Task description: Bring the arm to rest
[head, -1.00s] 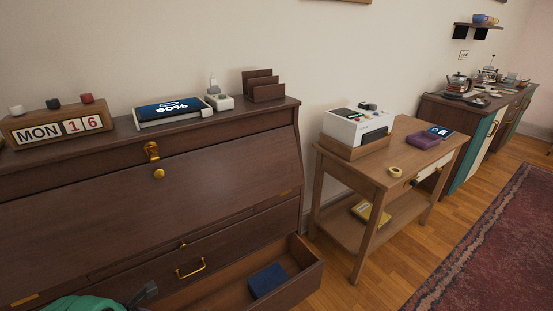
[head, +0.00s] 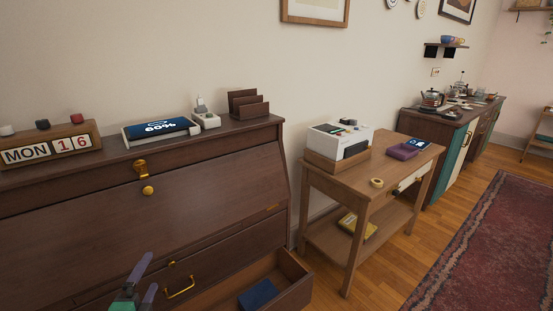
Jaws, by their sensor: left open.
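My left gripper (head: 138,285) shows at the bottom left, in front of the lower part of the dark wooden desk (head: 215,175). Its two fingers are spread apart with nothing between them. It is left of a brass drawer handle (head: 180,288) and looks apart from it. Most of my left arm is below the picture. My right gripper is not in view.
The desk's lower drawer (head: 295,285) stands open with a dark blue box (head: 258,294) inside. A wooden side table (head: 372,192) holds a white device (head: 340,140). Wooden floor and a red rug (head: 480,250) lie clear at the right.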

